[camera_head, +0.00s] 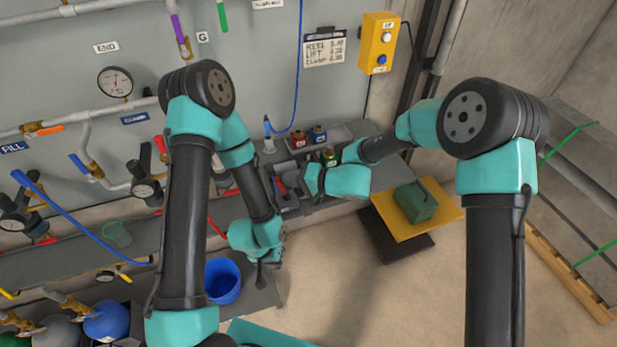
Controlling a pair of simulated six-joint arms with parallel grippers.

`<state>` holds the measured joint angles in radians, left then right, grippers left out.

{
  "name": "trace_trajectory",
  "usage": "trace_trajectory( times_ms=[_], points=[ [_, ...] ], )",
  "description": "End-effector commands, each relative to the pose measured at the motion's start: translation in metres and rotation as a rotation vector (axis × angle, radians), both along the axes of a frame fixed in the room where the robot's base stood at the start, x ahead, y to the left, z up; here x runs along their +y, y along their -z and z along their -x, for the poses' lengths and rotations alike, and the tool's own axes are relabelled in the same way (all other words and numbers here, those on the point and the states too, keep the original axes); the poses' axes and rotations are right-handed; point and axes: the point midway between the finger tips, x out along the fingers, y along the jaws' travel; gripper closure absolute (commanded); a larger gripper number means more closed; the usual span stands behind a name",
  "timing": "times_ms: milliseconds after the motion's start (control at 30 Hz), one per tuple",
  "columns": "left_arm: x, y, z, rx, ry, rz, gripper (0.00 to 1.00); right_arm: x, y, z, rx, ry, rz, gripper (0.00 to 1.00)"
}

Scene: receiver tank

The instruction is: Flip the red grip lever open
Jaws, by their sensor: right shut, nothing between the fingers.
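A small red piece (281,186), which looks like the red grip lever, shows among grey metal parts at the end of the bench. Its exact pose is too small to tell. My right gripper (296,194) is just right of it, low over the bench end, shut and empty; I cannot tell whether it touches the red piece. My left forearm crosses just left of the red piece and hides part of the bench.
A blue bucket (222,280) stands on the lower shelf. A green box (414,203) sits on a yellow board (384,214) at the right. Pipes, gauges and valves cover the wall at left. A yellow control box (379,43) hangs on the wall. The floor at front right is clear.

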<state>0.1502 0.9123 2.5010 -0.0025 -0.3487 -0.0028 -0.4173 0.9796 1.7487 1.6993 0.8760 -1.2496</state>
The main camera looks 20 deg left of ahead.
Motion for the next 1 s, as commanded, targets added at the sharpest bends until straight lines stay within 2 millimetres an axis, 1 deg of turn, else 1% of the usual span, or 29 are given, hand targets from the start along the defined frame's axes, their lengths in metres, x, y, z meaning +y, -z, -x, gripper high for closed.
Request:
trace_trajectory(
  times_ms=[100,400,1000],
  points=[
    [0.0,0.0,0.0,0.0,0.0,0.0,1.0,0.007,-0.001,0.005,-0.045,-0.002,0.059,1.0],
    [0.0,0.0,0.0,0.0,0.0,0.0,1.0,0.014,0.0,0.01,-0.037,-0.001,0.052,1.0],
    [0.0,0.0,0.0,0.0,0.0,0.0,1.0,0.013,-0.001,0.012,-0.036,-0.004,0.05,1.0]
  ],
)
